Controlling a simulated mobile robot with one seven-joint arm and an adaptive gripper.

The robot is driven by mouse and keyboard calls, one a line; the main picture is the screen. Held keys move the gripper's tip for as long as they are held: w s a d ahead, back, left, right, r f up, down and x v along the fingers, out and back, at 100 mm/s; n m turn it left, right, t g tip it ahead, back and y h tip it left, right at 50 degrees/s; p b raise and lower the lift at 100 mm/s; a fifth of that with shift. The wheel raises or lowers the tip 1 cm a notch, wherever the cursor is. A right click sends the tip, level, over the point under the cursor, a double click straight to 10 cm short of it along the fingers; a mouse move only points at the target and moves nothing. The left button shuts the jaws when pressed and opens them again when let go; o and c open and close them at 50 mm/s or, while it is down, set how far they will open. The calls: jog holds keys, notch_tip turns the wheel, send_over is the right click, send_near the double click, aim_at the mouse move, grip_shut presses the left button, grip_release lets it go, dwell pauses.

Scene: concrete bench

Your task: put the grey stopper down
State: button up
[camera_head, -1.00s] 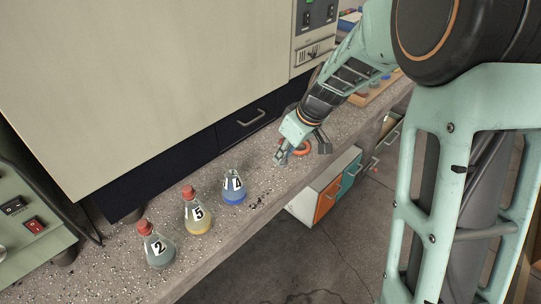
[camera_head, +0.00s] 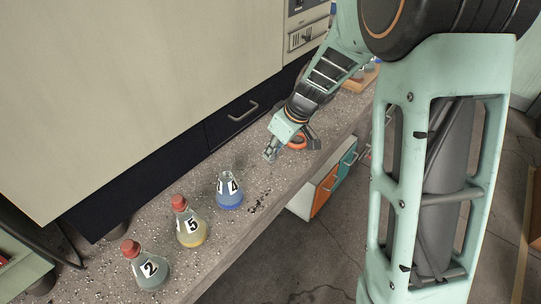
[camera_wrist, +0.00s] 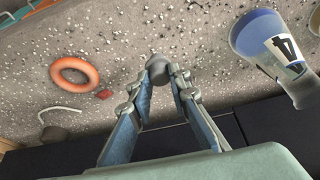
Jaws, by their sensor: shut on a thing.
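My gripper (camera_head: 269,156) is over the bench top (camera_head: 262,184), to the right of the flask labelled 4 (camera_head: 229,193). In the wrist view its two fingers (camera_wrist: 160,80) are closed around the grey stopper (camera_wrist: 158,66), whose rounded dark end shows between the fingertips. I cannot tell the gap between the stopper and the bench. Flask 4, with blue liquid, stands upright with no stopper seen in its neck; it also shows at the right of the wrist view (camera_wrist: 262,40).
An orange ring (camera_wrist: 74,77), a small red piece (camera_wrist: 104,94) and a dark hooked object (camera_wrist: 54,133) lie on one side of my gripper. Flask 5 (camera_head: 190,228) and flask 2 (camera_head: 150,271), both red-stoppered, stand farther left. Bare bench lies between flask 4 and the ring.

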aim_at(273, 158)
jog(key=shift+w+a+f+b, duration=0.1)
jog(key=shift+w+f+b, duration=0.1)
jog(key=shift+f+b, duration=1.2)
jog(key=shift+f, duration=0.55)
jog(key=o, duration=0.8)
jog(key=shift+r, duration=0.1)
jog(key=shift+p, duration=0.3)
jog(key=shift+r+p, duration=0.3)
jog(key=p+v, duration=0.2)
jog(key=v, duration=0.9)
jog(key=shift+s+r, duration=0.15)
jog(key=shift+r, duration=0.2)
